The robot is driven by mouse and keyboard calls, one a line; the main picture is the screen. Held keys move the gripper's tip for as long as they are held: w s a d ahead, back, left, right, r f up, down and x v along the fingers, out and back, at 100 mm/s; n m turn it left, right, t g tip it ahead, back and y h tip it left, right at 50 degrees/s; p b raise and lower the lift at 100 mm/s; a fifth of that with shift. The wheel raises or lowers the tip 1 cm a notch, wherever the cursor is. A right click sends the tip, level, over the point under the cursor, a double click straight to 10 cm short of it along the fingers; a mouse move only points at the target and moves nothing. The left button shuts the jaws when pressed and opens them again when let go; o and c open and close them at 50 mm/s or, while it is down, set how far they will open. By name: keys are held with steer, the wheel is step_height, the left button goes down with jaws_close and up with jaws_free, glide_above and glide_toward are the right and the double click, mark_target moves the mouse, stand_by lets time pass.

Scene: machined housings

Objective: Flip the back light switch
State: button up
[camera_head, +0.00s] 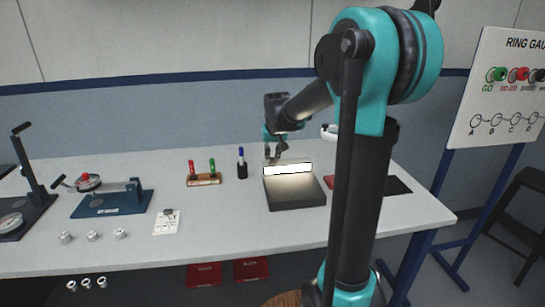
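A dark light box (296,192) stands on the white table right of centre. A bright lit panel (288,169) shows along its back, and its front top is dark. I cannot make out a switch on it; it may be too small or hidden behind my gripper or the panel. My gripper (274,155) points down just above the back left edge of the box, close to the lit panel. It looks empty, but its fingers are too small to tell whether they are open or whether they touch the box.
A dark blue pen in a black holder (242,165) and a wooden stand with red and green gauges (204,179) are left of the box. My arm hides table right of it; a dark mat (397,185) lies beyond. Dial fixtures (110,202), metal parts (92,236) and a card (167,222) sit left.

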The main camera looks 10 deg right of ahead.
mark_target(272, 158)
jaws_close()
steer(key=shift+w+r+g, duration=0.1)
steer(key=shift+w+g, duration=0.15)
steer(key=shift+g, duration=0.25)
steer(key=shift+w+g, duration=0.25)
steer(key=shift+g, duration=0.7)
steer(key=shift+w+g, duration=0.2)
steer(key=shift+g, duration=0.75)
steer(key=o, duration=0.7)
jaws_free()
steer(key=shift+o, duration=0.2)
steer(key=shift+r, duration=0.1)
step_height(272, 158, up, 12)
steer(key=shift+w, duration=0.2)
